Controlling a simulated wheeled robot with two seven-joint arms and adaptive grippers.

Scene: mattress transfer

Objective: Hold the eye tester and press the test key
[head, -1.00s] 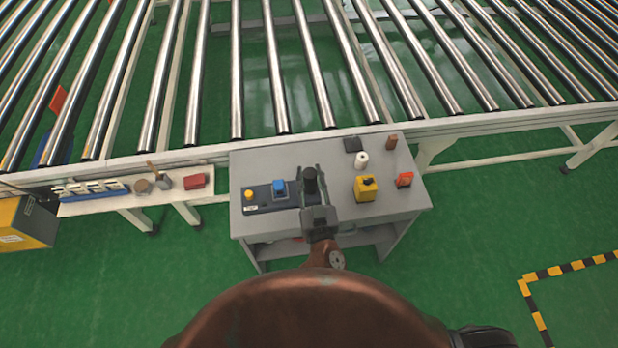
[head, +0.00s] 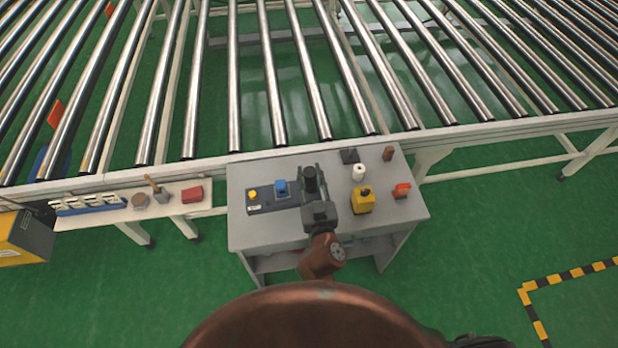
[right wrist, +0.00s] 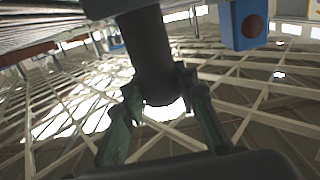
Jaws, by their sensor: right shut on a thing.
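The eye tester is a low dark base (head: 265,207) on the grey table, with a yellow round key (head: 252,195) at its left end and a blue block (head: 282,188) in its middle. A black upright cylinder (head: 310,183) stands at its right end. My right gripper (head: 311,175) is shut on the black cylinder. In the right wrist view the cylinder (right wrist: 147,55) sits between the two fingers (right wrist: 158,112), and the blue block (right wrist: 249,24) is at upper right. The gripper hides part of the base's right end. My left gripper is not in view.
The grey table (head: 270,235) also holds a yellow container (head: 362,201), a white roll (head: 358,172), a red-orange item (head: 401,190), a brown block (head: 388,153) and a dark flat piece (head: 349,156). A roller conveyor (head: 280,90) runs behind. A white side shelf (head: 110,213) is at left.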

